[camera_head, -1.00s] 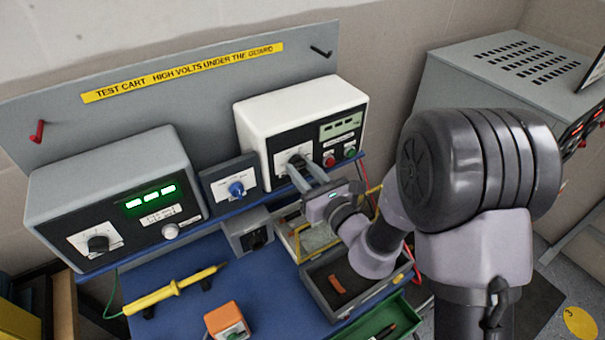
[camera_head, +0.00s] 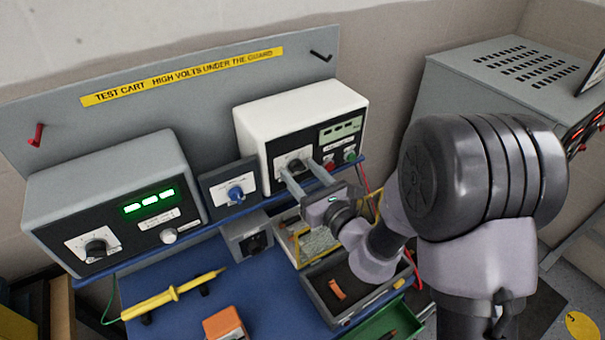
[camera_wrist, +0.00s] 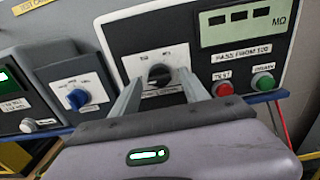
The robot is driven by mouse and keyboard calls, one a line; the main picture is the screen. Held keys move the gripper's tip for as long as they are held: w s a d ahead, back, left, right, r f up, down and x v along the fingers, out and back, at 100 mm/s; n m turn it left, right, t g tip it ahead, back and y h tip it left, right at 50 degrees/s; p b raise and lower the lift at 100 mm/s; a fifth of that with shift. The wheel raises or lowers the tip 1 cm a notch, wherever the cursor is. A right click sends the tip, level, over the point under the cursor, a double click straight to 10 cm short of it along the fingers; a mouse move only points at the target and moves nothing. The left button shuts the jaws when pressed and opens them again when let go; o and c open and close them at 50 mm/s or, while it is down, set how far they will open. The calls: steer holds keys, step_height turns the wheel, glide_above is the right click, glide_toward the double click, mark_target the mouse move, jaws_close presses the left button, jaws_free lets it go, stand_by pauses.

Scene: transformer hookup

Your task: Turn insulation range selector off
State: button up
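The insulation tester is a white box (camera_head: 300,102) with a black front and an MΩ display. Its range selector is a black round knob (camera_head: 295,165) on a white plate, also seen in the wrist view (camera_wrist: 159,75). My gripper (camera_head: 299,170) is open and empty in front of this knob. In the wrist view its two fingers (camera_wrist: 160,91) stand apart, to the left and right below the knob, and do not appear to touch it. The labels around the knob are too small to read surely, so its setting cannot be told.
Red (camera_wrist: 222,89) and green (camera_wrist: 262,82) buttons sit right of the selector. A blue knob (camera_head: 236,194) is on a small panel to the left. A grey box (camera_head: 110,190) with a green display stands farther left. An open tray (camera_head: 322,300) lies below my arm.

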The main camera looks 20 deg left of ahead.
steer(key=shift+d, duration=0.1)
steer(key=p+v, duration=1.1)
steer(key=v, duration=0.6)
steer(key=shift+s+p, duration=0.2)
steer(key=shift+p, duration=0.2)
